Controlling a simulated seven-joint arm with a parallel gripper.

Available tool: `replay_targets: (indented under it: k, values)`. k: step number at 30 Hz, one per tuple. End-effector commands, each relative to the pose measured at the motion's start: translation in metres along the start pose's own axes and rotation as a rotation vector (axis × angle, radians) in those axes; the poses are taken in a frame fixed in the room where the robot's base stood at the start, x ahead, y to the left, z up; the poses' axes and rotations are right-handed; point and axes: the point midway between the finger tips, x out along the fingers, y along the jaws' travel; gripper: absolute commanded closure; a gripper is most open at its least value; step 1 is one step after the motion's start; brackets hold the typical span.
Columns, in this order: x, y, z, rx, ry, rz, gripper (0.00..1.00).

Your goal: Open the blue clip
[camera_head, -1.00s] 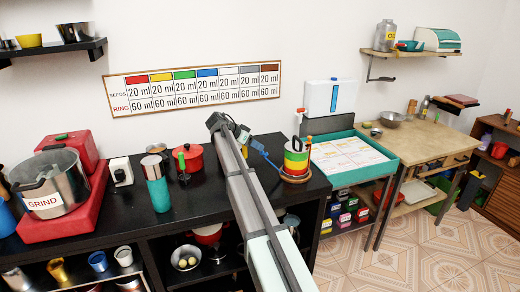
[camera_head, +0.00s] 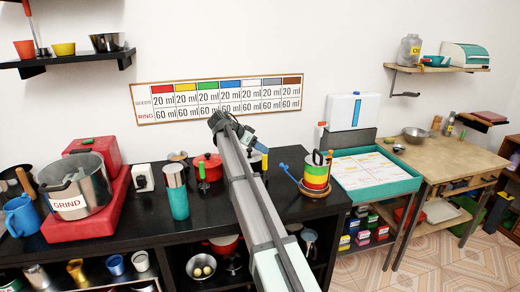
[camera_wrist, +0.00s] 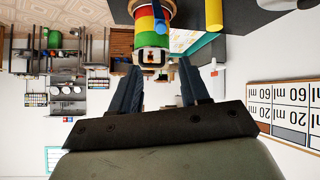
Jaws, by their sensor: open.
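A stack of red, yellow and green rings (camera_head: 316,177) stands upright on a round base on the black counter. The blue clip (camera_head: 289,174) sticks out from the left side of the stack as a slim arm with a rounded end. My gripper (camera_head: 262,153) is just left of the clip, above the counter, with a gap between them. In the wrist view my gripper (camera_wrist: 160,70) is open and empty.
A red pot (camera_head: 207,167), a teal-and-silver flask (camera_head: 176,192) and a GRIND pot (camera_head: 75,190) stand to the left on the counter. A teal-rimmed tray (camera_head: 380,191) is close on the right. A measure chart (camera_head: 217,99) hangs behind.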

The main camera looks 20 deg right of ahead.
Motion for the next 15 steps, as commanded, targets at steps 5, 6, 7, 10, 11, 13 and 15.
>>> replay_targets:
  k: [5, 6, 7, 10, 11, 13, 15]
  values:
    - [-0.002, -0.009, 0.022, -0.027, -0.001, -0.003, 0.72]
    - [0.001, -0.014, 0.032, -0.040, -0.002, 0.000, 0.76]
    - [0.003, -0.017, 0.041, -0.050, -0.003, 0.002, 0.79]
    - [0.013, -0.028, 0.069, -0.085, -0.006, 0.013, 0.89]
    - [0.016, -0.031, 0.077, -0.096, -0.007, 0.017, 0.92]
    - [0.021, -0.037, 0.092, -0.115, 0.001, 0.027, 0.98]
    - [0.028, -0.041, 0.104, -0.133, 0.015, 0.039, 1.00]
